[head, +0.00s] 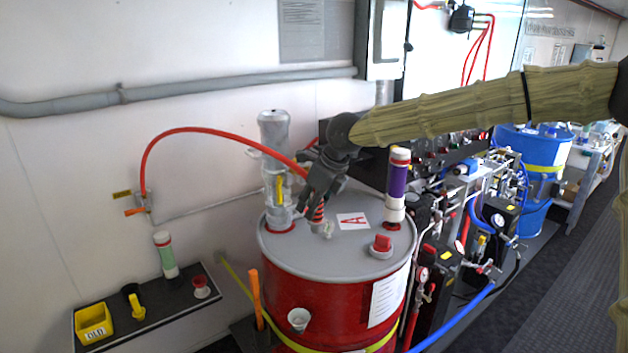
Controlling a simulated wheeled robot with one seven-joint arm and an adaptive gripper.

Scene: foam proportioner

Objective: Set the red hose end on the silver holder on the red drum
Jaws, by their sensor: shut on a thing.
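The red hose (190,131) arcs from a wall fitting at left over to my gripper (320,203). My gripper points down over the lid of the red drum (335,310) and is shut on the red hose end (318,214). A pale metal tip shows below the fingers, close above the grey lid; whether it touches is unclear. A small silver cup-like piece (299,319), which looks like the holder, sits on the drum's front side, below and left of the gripper. The fingers hide part of the hose end.
A grey pump (275,150) stands on the lid left of my gripper; a purple-and-white tube (398,182) stands at right. A red cap (381,247) is on the lid. An orange handle (256,298) rises beside the drum. A black shelf (165,318) is at lower left.

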